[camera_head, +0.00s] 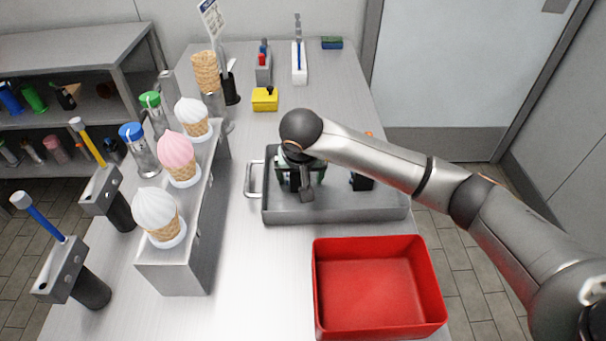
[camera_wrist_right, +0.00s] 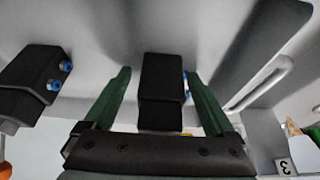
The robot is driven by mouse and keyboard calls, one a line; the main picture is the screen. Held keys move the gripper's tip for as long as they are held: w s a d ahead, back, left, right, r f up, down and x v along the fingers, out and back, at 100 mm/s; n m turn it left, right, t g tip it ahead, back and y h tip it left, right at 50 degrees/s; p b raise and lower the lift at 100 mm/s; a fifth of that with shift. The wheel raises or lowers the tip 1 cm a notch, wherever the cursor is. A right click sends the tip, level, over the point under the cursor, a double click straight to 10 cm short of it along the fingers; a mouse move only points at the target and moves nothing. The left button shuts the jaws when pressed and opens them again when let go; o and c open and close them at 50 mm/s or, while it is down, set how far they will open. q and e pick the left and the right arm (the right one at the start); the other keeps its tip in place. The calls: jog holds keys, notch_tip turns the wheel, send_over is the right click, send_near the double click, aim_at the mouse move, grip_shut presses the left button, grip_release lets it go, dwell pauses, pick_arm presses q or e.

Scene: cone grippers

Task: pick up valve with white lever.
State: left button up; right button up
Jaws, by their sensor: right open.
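In the wrist view a black valve block (camera_wrist_right: 162,88) with blue fittings on its right side sits between the two green fingers of my right gripper (camera_wrist_right: 160,90). The fingers are apart, with gaps on both sides of the block. A white lever is not clearly visible on it. A second black block (camera_wrist_right: 28,85) with blue fittings is at the left, near an orange piece (camera_wrist_right: 5,170). In the head view my right gripper (camera_head: 299,180) points down into the grey tray (camera_head: 335,209), largely hiding what is below. Another dark valve (camera_head: 362,182) is right of it. My left gripper is out of view.
A red bin (camera_head: 379,286) stands in front of the tray. A metal stand (camera_head: 180,262) with ice cream cones is left. A yellow box (camera_head: 265,99) lies behind. Bare table (camera_head: 255,275) lies between stand and bin.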

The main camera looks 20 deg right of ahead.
jog(key=shift+a+r, duration=0.1)
jog(key=shift+r, duration=0.05)
jog(key=shift+s, duration=0.1)
jog(key=shift+c, duration=0.6)
grip_shut()
